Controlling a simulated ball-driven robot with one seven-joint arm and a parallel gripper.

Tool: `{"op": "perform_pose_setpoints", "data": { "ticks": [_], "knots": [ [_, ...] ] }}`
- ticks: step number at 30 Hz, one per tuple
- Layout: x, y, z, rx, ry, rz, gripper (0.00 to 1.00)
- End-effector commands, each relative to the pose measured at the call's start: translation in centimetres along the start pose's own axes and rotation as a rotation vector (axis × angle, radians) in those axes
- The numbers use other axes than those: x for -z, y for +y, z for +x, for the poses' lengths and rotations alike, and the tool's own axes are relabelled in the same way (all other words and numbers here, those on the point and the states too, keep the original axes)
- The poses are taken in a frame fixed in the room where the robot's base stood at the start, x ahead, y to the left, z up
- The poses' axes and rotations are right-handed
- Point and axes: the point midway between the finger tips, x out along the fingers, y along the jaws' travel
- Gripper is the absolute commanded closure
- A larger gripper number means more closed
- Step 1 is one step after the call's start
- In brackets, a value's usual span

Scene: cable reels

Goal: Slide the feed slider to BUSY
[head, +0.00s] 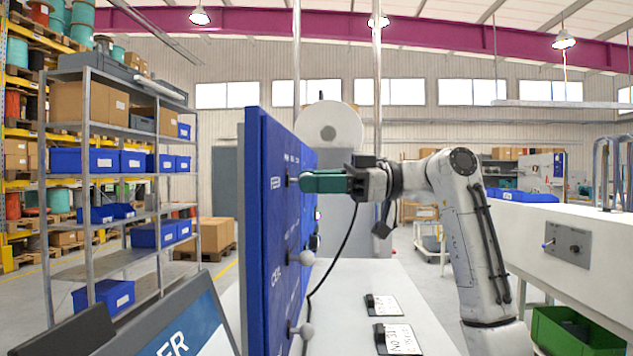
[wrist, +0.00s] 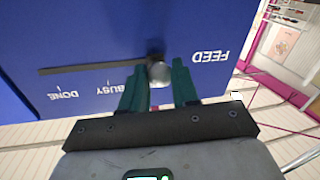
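The feed slider's round grey knob (wrist: 159,73) sits at the right end of a dark horizontal slot (wrist: 95,68) in the wrist view, beside the upside-down word FEED. BUSY (wrist: 125,87) is marked left of the knob and DONE (wrist: 62,95) further left. My gripper (wrist: 160,76) has its two green fingers on either side of the knob, close against it, and appears shut on it. In the head view my gripper (head: 303,183) reaches the blue panel (head: 257,215) from the right, and its fingers hide the ball of the knob.
Two more ball knobs stick out of the panel below, an upper one (head: 307,258) and a lower one (head: 306,331). A black cable (head: 340,250) hangs beside the panel. Labelled plates (head: 398,339) lie on the white surface. A white bench (head: 560,225) stands at the right.

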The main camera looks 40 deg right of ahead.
Motion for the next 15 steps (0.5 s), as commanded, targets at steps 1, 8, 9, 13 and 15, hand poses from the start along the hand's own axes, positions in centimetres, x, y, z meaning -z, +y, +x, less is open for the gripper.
{"op": "perform_pose_setpoints", "data": {
  "ticks": [1, 8, 9, 13, 15],
  "knots": [
    [0.00, 0.00, -0.01, 0.000, 0.000, 0.000, 0.75],
    [0.00, 0.00, -0.02, 0.000, 0.000, 0.000, 0.97],
    [0.00, 0.00, -0.02, 0.000, 0.000, 0.000, 1.00],
    [0.00, 0.00, -0.02, 0.000, 0.000, 0.000, 1.00],
    [0.00, 0.00, -0.02, 0.000, 0.000, 0.000, 1.00]
  ]
}}
